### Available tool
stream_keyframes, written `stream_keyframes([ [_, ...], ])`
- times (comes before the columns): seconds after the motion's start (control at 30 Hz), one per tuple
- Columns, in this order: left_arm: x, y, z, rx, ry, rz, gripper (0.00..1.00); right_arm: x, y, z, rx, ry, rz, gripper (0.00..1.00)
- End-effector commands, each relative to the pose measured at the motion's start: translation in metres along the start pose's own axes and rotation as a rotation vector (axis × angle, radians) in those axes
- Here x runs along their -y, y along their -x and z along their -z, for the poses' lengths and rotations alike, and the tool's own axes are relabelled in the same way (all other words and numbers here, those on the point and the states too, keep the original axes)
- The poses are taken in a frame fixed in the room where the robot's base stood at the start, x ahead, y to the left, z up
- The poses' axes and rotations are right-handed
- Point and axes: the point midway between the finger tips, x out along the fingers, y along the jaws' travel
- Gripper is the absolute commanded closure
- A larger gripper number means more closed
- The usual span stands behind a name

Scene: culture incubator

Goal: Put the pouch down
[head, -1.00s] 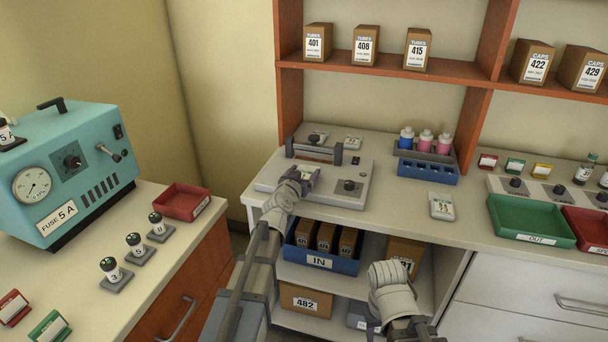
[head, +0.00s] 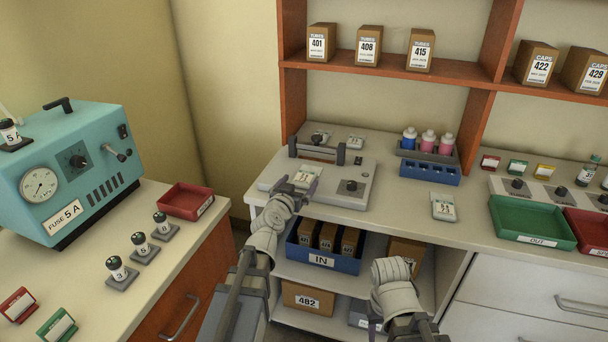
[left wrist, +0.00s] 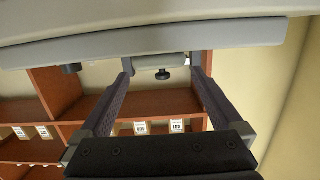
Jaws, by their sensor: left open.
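A small white pouch with a printed label (head: 304,179) lies on the front of the flat grey sealer (head: 336,190) on the back counter. My left gripper (head: 295,186) is at the sealer's front edge, with its dark fingers spread around the near part of the pouch. It is open; whether a finger still touches the pouch I cannot tell. In the left wrist view the two fingers (left wrist: 164,95) stand wide apart with nothing between them, below a grey slab edge. The pouch does not show there.
Similar pouches lie behind the sealer (head: 355,142) and on the counter to its right (head: 443,207). A blue bottle rack (head: 430,172) and a green OUT tray (head: 532,222) stand further right. A blue IN bin (head: 322,262) sits on the shelf below.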

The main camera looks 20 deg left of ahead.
Motion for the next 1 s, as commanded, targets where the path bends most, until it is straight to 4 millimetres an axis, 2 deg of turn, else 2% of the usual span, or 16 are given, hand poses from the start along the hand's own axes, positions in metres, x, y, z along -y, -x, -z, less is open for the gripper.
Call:
stream_keyframes([
  [0.03, 0.0, 0.014, 0.001, 0.0, 0.001, 0.001, 0.0, 0.0, 0.003, 0.0, 0.0, 0.0, 0.0, 0.5],
  [0.1, 0.0, 0.023, 0.001, 0.0, 0.001, 0.001, 0.0, 0.0, 0.004, 0.0, 0.0, 0.0, 0.0, 0.5],
  [0.3, 0.0, 0.038, 0.0, 0.0, 0.001, 0.0, 0.0, -0.001, 0.006, 0.0, 0.0, 0.0, 0.0, 0.5],
  [1.0, 0.0, 0.039, 0.0, 0.0, 0.0, 0.0, 0.0, -0.001, 0.006, 0.0, 0.0, 0.0, 0.0, 0.5],
])
